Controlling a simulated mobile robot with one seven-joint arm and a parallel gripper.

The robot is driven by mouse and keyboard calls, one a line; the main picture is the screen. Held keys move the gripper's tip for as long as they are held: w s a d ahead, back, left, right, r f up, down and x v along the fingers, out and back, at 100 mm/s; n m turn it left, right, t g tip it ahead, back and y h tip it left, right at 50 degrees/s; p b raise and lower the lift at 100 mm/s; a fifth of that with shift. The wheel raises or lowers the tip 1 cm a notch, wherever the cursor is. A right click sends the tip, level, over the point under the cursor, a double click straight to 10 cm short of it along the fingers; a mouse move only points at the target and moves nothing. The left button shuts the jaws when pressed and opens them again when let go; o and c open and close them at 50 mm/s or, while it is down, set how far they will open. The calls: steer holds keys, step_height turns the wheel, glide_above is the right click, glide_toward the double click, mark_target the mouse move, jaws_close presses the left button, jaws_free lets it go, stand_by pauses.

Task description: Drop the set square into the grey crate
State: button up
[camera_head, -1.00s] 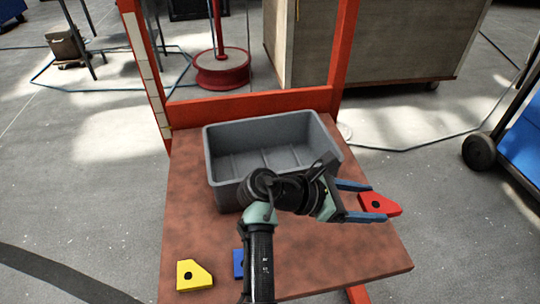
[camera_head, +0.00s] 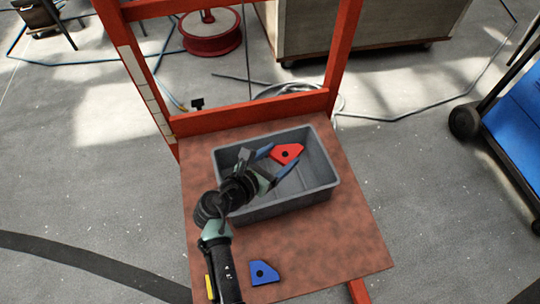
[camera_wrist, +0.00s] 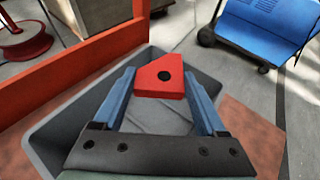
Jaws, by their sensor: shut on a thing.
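The red set square (camera_head: 287,152) is a flat, thick plate with cut corners and a dark hole. My gripper (camera_head: 280,160) is shut on it, with one blue finger on each side. In the wrist view the red set square (camera_wrist: 160,80) sits between the fingertips, over the crate's interior. The grey crate (camera_head: 300,202) stands open on the brown tabletop. The piece and fingers appear within the crate's opening; their exact height against the rim is hard to tell. My gripper hides part of the crate's left side.
A blue plate with a hole (camera_head: 264,272) lies on the tabletop (camera_head: 350,245) in front of the crate. A yellow piece (camera_head: 210,288) is mostly hidden behind my arm. A red frame (camera_head: 240,112) rises behind the crate. The tabletop right of the crate is clear.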

steer(key=shift+w+a+r+y, duration=0.15)
steer(key=shift+a+r+y, duration=0.15)
steer(key=shift+a, duration=0.25)
steer(key=shift+a+f, duration=0.1)
steer(key=shift+f, duration=0.15)
step_height(320, 180, down, 6)
steer(key=b, duration=0.7)
steer(key=shift+r, duration=0.15)
steer(key=o, duration=1.4)
steer(key=p+v, duration=0.3)
steer(key=v, duration=1)
steer(key=shift+p, duration=0.3)
